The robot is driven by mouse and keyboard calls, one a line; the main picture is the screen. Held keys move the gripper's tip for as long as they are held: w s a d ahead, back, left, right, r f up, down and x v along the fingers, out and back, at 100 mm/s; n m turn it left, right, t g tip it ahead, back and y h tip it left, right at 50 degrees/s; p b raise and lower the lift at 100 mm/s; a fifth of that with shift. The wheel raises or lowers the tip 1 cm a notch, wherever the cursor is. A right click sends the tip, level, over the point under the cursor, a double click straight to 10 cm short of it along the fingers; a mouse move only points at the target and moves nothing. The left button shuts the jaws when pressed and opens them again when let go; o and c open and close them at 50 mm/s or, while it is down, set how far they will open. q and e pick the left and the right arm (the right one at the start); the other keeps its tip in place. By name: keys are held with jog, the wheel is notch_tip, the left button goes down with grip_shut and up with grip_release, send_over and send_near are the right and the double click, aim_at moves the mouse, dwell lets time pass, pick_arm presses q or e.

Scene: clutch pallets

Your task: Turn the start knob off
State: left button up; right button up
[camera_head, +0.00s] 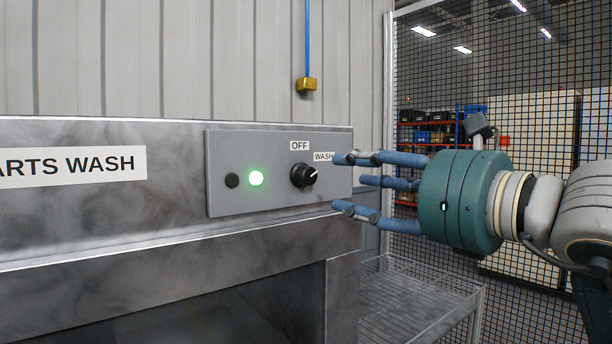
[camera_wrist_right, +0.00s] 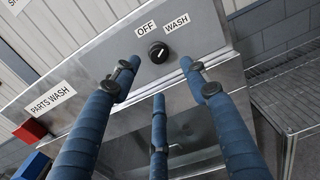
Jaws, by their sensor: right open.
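The start knob (camera_head: 303,175) is a round black knob with a white pointer line on a grey control panel (camera_head: 230,150). The pointer is turned up and right, toward the WASH label (camera_head: 323,157); the OFF label (camera_head: 299,146) is above the knob. A green light (camera_head: 256,178) is lit left of the knob. My right gripper (camera_head: 350,185) is open and empty, its blue fingers pointing left, just right of the knob and apart from it. In the right wrist view the knob (camera_wrist_right: 158,52) shows beyond the spread fingers (camera_wrist_right: 160,90). My left gripper is not in view.
A dark round button (camera_head: 232,181) sits left of the light. The metal parts washer (camera_head: 100,220) has an open bay below the panel. A yellow pendant (camera_head: 306,84) hangs on a blue cord above. A mesh fence (camera_head: 440,80) stands behind my right arm, with a wire shelf (camera_head: 415,300) below.

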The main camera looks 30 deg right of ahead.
aim_at(310, 178)
jog(key=w, duration=0.1)
jog(key=w+p, duration=0.1)
jog(key=w, duration=0.1)
jog(key=w+p, duration=0.1)
jog(key=shift+w+a+r, duration=0.15)
jog(key=shift+w+a, duration=0.2)
jog(key=w+p, duration=0.2)
jog(key=w, duration=0.3)
jog(key=shift+w+a, duration=0.1)
jog(key=shift+a, duration=0.05)
jog(key=shift+f, duration=0.2)
jog(key=shift+c, duration=1.3)
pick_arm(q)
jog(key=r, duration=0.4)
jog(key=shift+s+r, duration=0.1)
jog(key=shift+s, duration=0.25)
pick_arm(e)
jog(key=c, duration=0.7)
